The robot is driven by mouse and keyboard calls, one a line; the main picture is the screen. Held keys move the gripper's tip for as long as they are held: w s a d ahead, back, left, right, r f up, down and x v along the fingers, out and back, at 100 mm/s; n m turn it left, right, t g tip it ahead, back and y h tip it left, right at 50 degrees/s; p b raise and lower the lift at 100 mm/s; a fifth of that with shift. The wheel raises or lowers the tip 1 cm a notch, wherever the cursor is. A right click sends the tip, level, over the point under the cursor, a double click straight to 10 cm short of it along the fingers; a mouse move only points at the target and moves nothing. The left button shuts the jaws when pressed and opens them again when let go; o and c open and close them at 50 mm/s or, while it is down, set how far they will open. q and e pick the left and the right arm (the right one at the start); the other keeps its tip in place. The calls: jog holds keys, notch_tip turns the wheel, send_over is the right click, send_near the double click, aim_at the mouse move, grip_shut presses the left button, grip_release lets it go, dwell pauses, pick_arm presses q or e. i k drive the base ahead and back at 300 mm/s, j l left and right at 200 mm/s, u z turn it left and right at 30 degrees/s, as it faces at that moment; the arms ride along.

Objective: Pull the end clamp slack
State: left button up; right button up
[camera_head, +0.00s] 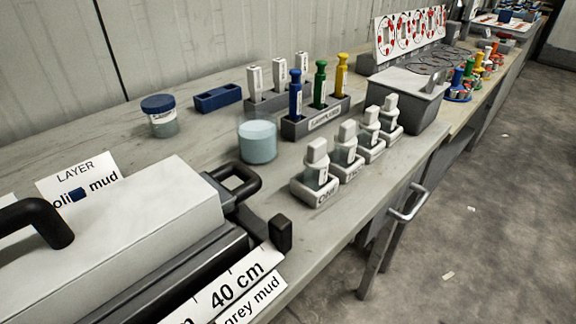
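A long pale grey box-shaped body (130,235), probably the core liner or its cover, lies at the lower left and runs out of view. A black arched handle (40,215) stands on its top. At its right end is a dark fitting with a black loop (240,181) and a short black upright knob (280,233). This fitting looks like the end clamp; I cannot tell how tight it is. Neither of my grippers is in view.
A ruler strip (222,296) runs along the liner's front. Behind stand a pale blue cup (257,142), a blue-lidded jar (160,117) and a rack (316,122) of coloured tools. Several stoppered bottles (317,172) line the bench's front edge. A grey lidded bin (408,96) stands beyond.

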aim_at(279, 229)
jog(key=i+l+u, duration=0.1)
jog(key=l+u, duration=0.35)
jog(key=l, duration=1.2)
